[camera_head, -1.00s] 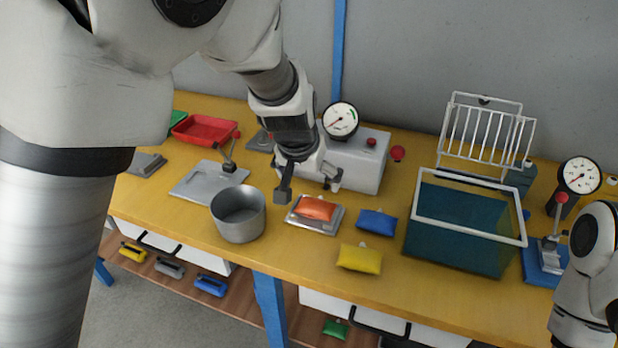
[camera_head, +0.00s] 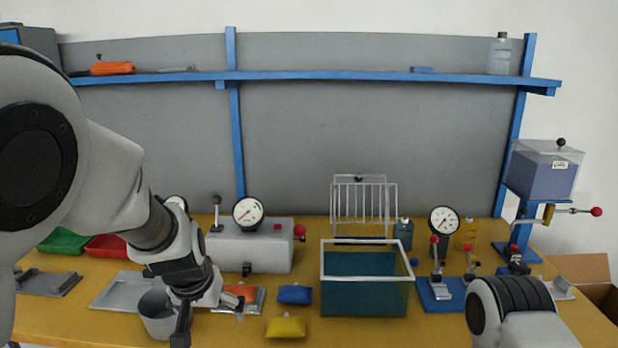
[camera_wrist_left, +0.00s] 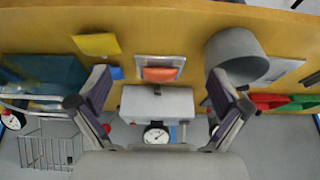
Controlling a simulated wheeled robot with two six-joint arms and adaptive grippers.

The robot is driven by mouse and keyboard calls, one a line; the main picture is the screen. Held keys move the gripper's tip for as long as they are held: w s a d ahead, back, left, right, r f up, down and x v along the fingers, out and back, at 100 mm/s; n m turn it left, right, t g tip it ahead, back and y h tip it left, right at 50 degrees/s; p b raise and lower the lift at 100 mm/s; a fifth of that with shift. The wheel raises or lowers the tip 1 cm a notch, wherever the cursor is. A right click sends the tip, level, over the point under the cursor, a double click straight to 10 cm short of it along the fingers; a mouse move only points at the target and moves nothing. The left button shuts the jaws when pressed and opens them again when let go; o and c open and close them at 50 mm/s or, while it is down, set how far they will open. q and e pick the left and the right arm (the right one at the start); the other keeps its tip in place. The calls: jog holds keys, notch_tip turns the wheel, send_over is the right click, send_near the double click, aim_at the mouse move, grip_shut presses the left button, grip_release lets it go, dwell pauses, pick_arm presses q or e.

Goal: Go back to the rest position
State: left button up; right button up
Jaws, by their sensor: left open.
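My left gripper (camera_head: 209,322) is open and empty above the bench, in front of the grey gauge box (camera_head: 262,246) and beside the metal pot (camera_head: 158,314). In the left wrist view its two fingers (camera_wrist_left: 158,98) stand wide apart with nothing between them. An orange pouch (camera_head: 243,293) lies on a small metal plate just past the gripper, partly hidden by it; it also shows in the left wrist view (camera_wrist_left: 160,74). My right arm shows at the lower right, but its gripper is not in view.
A blue pouch (camera_head: 295,294) and a yellow pouch (camera_head: 286,327) lie to the right. A teal tank (camera_head: 365,285) with a white rim stands beyond them, a wire rack (camera_head: 363,203) behind it. Red (camera_head: 107,246) and green bins (camera_head: 63,241) sit at the left. A blue shelf (camera_head: 330,75) spans the wall.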

pick_arm(q)
jog(key=s+a+f+g+p, duration=0.1)
jog(key=s+a+f+g, duration=0.15)
jog(key=s+f, duration=0.7)
jog(key=s+a+f+g+p, duration=0.15)
jog(key=s+f+g, duration=0.35)
jog(key=f, duration=0.7)
jog(key=s+a+f+t+p, duration=0.1)
jog(key=s+f, duration=0.3)
jog(key=s, duration=0.4)
jog(key=s+a+f+t+p, duration=0.1)
jog(key=s+f, duration=0.3)
jog(key=s, duration=0.4)
jog(key=shift+s+a+f+n+t, duration=0.3)
jog(key=shift+s+a+t, duration=0.1)
jog(key=shift+a+t, duration=0.25)
pick_arm(e)
jog(key=r, duration=0.4)
jog(key=shift+s+r, duration=0.2)
jog(key=shift+r, duration=0.15)
